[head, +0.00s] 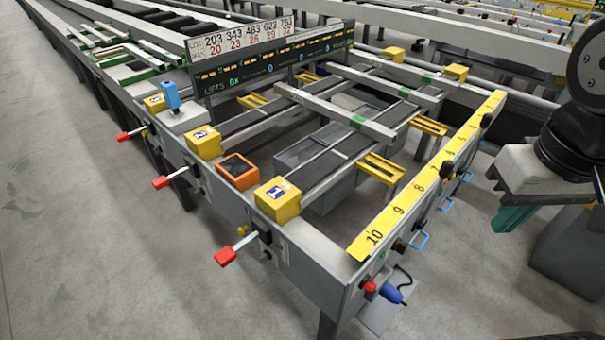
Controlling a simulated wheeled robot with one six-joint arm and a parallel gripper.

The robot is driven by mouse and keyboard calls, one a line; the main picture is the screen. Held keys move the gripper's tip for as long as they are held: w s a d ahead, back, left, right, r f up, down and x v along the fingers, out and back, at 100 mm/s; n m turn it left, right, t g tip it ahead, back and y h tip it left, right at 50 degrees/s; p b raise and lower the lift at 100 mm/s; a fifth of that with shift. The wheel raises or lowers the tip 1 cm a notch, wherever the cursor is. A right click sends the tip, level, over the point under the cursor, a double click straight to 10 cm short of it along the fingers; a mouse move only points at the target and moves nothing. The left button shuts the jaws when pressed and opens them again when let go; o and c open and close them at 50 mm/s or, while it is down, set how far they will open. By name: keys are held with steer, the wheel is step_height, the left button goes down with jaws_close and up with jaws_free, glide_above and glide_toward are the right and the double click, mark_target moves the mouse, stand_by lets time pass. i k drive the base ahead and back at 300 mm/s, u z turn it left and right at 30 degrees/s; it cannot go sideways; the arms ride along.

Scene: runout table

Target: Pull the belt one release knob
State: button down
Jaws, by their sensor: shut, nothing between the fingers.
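A yellow block marked 1 (278,200) sits on the near corner of the grey table frame (312,243). Below it on the left face, a lever with a red grip (226,257) sticks out toward the floor. A small yellow knob (242,230) shows just above that lever. I cannot tell for sure which of these is the belt one release knob. My gripper (512,218), with teal fingers, is at the right, partly hidden by my wrist. It is shut and empty, right of the table's end and apart from the block and lever.
Yellow blocks marked 2 (204,142) and 3 (155,103) have similar red-gripped levers (160,182) below. Black knobs (398,246) and blue handles (418,240) line the end face. Grey floor at left is clear.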

mark_target(241, 232)
steer(key=k, duration=0.55)
steer(key=u, duration=0.75)
steer(key=i, duration=0.9)
steer(key=u, duration=0.15)
